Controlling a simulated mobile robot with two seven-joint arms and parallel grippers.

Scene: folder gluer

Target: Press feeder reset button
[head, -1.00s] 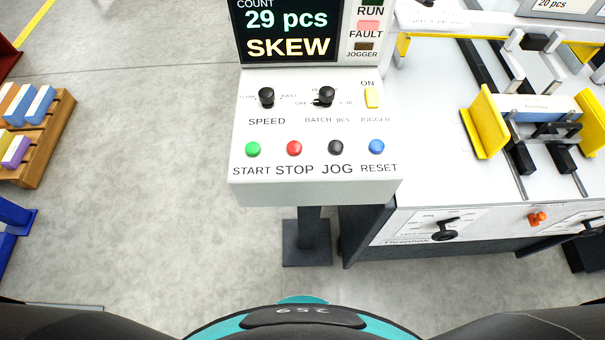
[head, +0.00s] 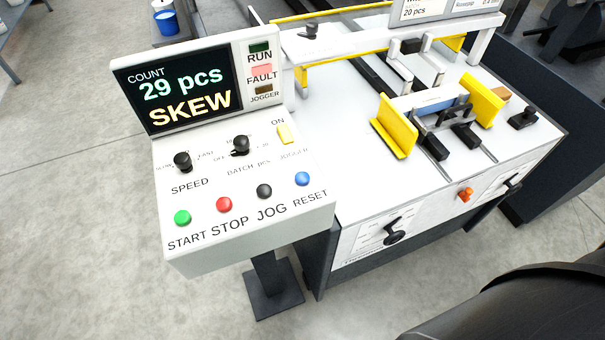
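The blue RESET button (head: 302,179) is at the right end of the button row on the white control panel (head: 290,227). The black JOG button (head: 264,191), red STOP button (head: 224,204) and green START button (head: 182,217) are to its left. The panel's screen (head: 180,88) reads COUNT 29 pcs and SKEW. The FAULT lamp (head: 262,70) is pink and looks lit. Neither gripper shows in the head view, and nothing covers the buttons.
The SPEED knob (head: 182,161), batch knob (head: 240,145) and yellow jogger switch (head: 286,133) sit above the buttons. To the right stands the white machine table (head: 355,185) with yellow guides (head: 393,127) and an orange knob (head: 466,194). Open grey floor lies left and in front.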

